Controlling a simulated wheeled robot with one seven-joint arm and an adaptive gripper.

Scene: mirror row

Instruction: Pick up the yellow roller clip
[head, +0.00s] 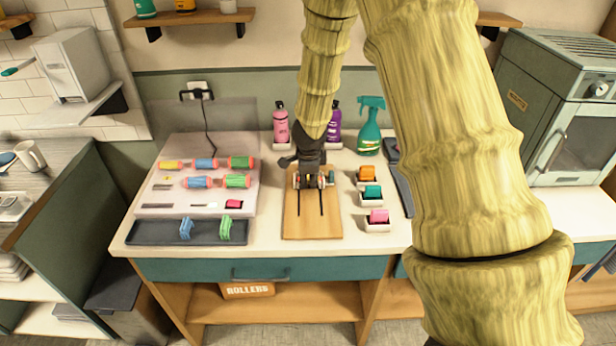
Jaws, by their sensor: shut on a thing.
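My gripper (311,178) is low over the wooden board (313,223) with two dark grooves, at the middle of the counter. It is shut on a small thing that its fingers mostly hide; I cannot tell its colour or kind. No yellow roller clip shows clearly. A blue clip (186,229) and a green clip (226,229) stand in the dark tray (150,234) at the front left. A roller with a yellow body (171,165) lies at the back left of the pale panel (153,197), among blue and green rollers.
Orange (367,174), teal (372,192) and pink (378,216) pieces sit in white holders right of the board. Pink (280,124) and teal (370,127) bottles stand behind. A grey oven (565,110) is at the right. My arm hides part of the right counter.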

